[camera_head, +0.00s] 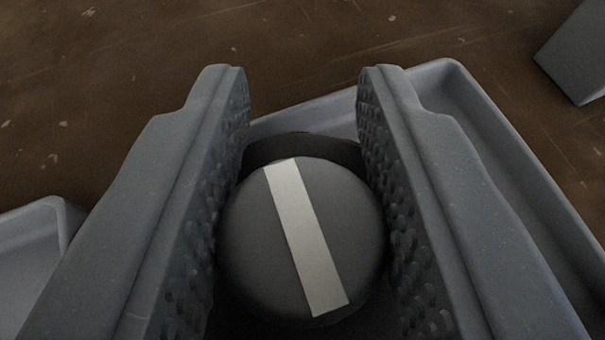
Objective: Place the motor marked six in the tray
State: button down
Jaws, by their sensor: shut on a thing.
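A round dark grey motor (248,240) with a pale strip across its top sits between the two fingers of my gripper (305,215). My gripper is shut on it, with the textured pads against its left and right sides. No number shows on the motor from here. A blue-grey tray (452,88) lies below and around the gripper, its rim showing behind and to the right. The tray floor under the motor is mostly hidden, and I cannot tell whether the motor touches it.
Part of another light grey tray (38,232) shows at the left edge. A grey block-like thing (578,55) stands at the top right. The brown, scuffed surface (130,70) behind is clear.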

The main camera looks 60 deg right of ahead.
jog(key=c, duration=1.1)
grip_release()
jog(key=shift+f, duration=0.2)
jog(key=shift+a, duration=0.1)
jog(key=p+v, duration=0.1)
jog(key=v, duration=1.1)
jog(key=shift+p, duration=0.3)
jog(key=shift+r, duration=0.1)
